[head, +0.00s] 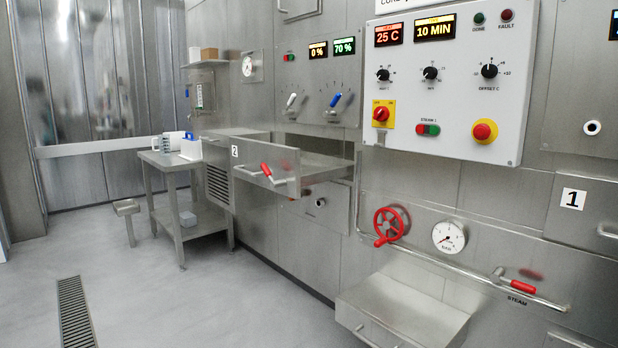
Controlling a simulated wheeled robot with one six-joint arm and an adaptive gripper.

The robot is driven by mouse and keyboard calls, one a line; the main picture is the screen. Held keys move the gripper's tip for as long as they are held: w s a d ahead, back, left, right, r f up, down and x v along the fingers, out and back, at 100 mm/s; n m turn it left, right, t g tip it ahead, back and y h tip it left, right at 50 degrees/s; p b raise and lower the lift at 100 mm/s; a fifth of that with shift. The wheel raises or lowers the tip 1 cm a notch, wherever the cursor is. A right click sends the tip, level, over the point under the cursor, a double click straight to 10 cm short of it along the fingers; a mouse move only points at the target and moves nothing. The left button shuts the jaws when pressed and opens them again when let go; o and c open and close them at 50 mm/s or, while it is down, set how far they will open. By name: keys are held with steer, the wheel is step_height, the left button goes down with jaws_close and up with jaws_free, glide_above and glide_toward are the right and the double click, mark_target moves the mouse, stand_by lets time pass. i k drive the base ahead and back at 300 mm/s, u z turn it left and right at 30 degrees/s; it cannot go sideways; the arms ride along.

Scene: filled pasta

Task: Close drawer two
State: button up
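Drawer two (285,187) is a steel drawer in the wall of machinery, near the middle of the head view. A white label with a 2 (235,151) is at the left end of its front. The drawer stands pulled out from the wall, with part of its inside (322,161) showing. A bar handle (248,172) is on its front, and a red-gripped lever (267,172) shows close by; I cannot tell whether the lever is fixed to the drawer. My gripper is not in view.
A lower steel drawer or bin (405,303) also juts out at the bottom. A red handwheel (391,224), a gauge (448,237) and a steam pipe (450,264) line the wall. A steel side table (162,160) stands beyond drawer two. The floor (190,290) at left is clear, with a drain grate (75,315).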

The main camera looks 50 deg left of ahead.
mark_target(299, 168)
steer(key=u, duration=2.7)
steer(key=i, duration=1.85)
steer(key=z, duration=0.4)
steer(key=i, duration=0.85)
steer(key=z, duration=0.4)
